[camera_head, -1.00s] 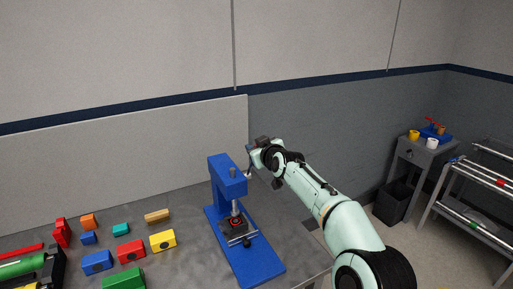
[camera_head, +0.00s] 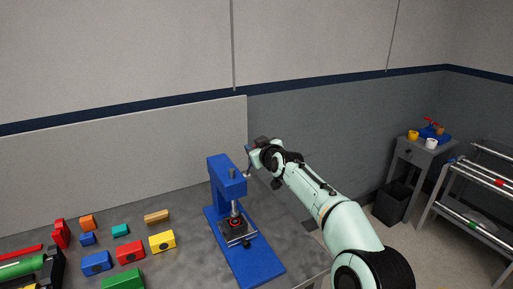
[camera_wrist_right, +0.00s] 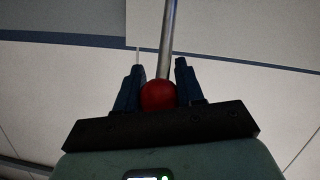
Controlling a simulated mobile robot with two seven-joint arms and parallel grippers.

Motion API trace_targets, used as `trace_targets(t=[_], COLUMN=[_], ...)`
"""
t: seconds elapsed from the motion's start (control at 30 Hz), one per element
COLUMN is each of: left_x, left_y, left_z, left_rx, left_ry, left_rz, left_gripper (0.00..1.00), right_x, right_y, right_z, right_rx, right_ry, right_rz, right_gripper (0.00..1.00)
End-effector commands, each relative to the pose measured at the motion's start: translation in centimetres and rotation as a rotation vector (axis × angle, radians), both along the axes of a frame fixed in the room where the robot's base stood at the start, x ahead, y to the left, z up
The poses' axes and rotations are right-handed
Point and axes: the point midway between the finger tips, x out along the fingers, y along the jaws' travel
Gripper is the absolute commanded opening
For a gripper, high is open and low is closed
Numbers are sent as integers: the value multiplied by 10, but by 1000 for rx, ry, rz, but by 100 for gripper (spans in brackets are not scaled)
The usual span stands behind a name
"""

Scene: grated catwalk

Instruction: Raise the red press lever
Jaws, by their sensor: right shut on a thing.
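The blue press (camera_head: 228,180) stands on the grey table, with its base plate (camera_head: 262,262) toward the front. Its metal lever rod (camera_wrist_right: 167,40) ends in a red ball knob (camera_wrist_right: 158,95), seen in the right wrist view. My right gripper (camera_wrist_right: 157,88) is shut on the red knob, with a dark finger on each side. In the head view my right gripper (camera_head: 253,156) is at the upper right of the press, and the knob is hidden there. A round red-ringed piece (camera_head: 235,223) sits under the press ram. My left gripper is not in view.
Several coloured blocks, such as a yellow one (camera_head: 162,241) and a green one (camera_head: 124,278), lie left of the press. A grey side cabinet (camera_head: 418,160), a dark bin (camera_head: 390,203) and a metal rack (camera_head: 470,195) stand at the right. A low panel (camera_head: 120,160) rises behind the table.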

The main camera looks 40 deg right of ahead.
Motion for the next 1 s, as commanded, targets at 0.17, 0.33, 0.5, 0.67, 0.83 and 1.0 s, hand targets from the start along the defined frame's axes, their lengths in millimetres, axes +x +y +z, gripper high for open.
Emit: trace_targets(t=[0.17, 0.33, 0.5, 0.67, 0.83, 1.0], left_x=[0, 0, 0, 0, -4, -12], left_y=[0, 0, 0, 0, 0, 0], left_z=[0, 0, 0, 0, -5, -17], left_rx=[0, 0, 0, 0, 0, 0], left_ry=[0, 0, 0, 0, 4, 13], left_rz=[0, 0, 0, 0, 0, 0], left_gripper=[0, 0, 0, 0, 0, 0], right_x=[2, 2, 1, 1, -10, -41], right_y=[2, 2, 1, 1, 5, 15], right_z=[-7, -7, -4, -2, 1, 9], right_rx=[6, 6, 4, 2, 0, -1], right_ry=[10, 11, 6, 3, 2, 1], right_rz=[4, 4, 3, 2, 3, 3], right_gripper=[0, 44, 62, 62, 62, 62])
